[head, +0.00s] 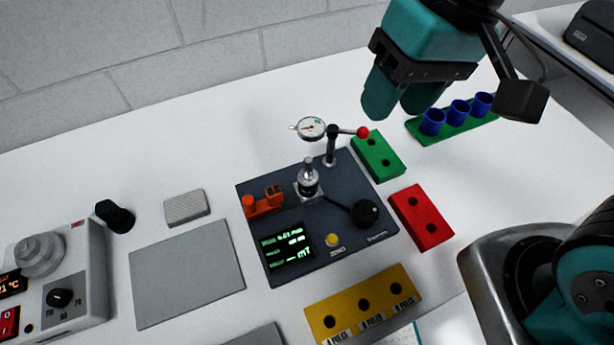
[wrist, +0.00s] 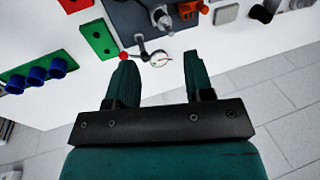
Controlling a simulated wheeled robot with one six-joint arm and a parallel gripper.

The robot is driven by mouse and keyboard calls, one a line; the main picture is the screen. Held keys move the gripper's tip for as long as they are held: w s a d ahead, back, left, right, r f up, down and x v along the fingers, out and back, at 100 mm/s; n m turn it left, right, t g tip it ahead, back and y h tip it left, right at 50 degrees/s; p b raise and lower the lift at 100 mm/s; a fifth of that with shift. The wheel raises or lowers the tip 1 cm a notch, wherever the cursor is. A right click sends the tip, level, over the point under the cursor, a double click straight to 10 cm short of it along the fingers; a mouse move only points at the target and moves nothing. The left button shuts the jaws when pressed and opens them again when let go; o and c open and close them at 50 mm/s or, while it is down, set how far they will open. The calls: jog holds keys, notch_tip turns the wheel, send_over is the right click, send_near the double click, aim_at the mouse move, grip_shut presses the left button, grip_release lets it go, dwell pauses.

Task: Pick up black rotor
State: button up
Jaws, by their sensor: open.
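A small black cylindrical part (head: 115,215), which looks like the black rotor, lies on the white table at the left, beside the white control box. It also shows near the top right of the wrist view (wrist: 261,13). My gripper (head: 397,105) is open and empty. It hangs above the back right of the table, well to the right of the black part. In the wrist view my gripper's two teal fingers (wrist: 159,62) are spread, with the dial gauge (wrist: 160,59) visible beyond the gap between them.
A dark measuring station (head: 350,250) with a dial gauge (head: 312,128) on a post stands mid-table. Green (head: 377,146), red (head: 410,202) and yellow (head: 345,298) blocks flank it. Blue cups (head: 459,112) sit at the back right. A grey pad (head: 186,272) and grey block (head: 187,207) are near the black part.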

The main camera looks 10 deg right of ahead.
jog(key=w+a+f+m+h+p, duration=0.1)
jog(key=w+a+f+m+h, duration=0.15)
jog(key=w+a+m, duration=0.5)
jog(key=m+p, duration=0.3)
send_near(308, 159)
jog(key=shift+h, duration=0.25)
notch_tip(308, 159, down, 6)
jog(key=shift+s+r, duration=0.15)
jog(key=shift+s, duration=0.05)
jog(key=shift+a+f+p, duration=0.2)
jog(key=shift+f+p, duration=0.65)
jog(key=shift+f, duration=1.85)
grip_shut()
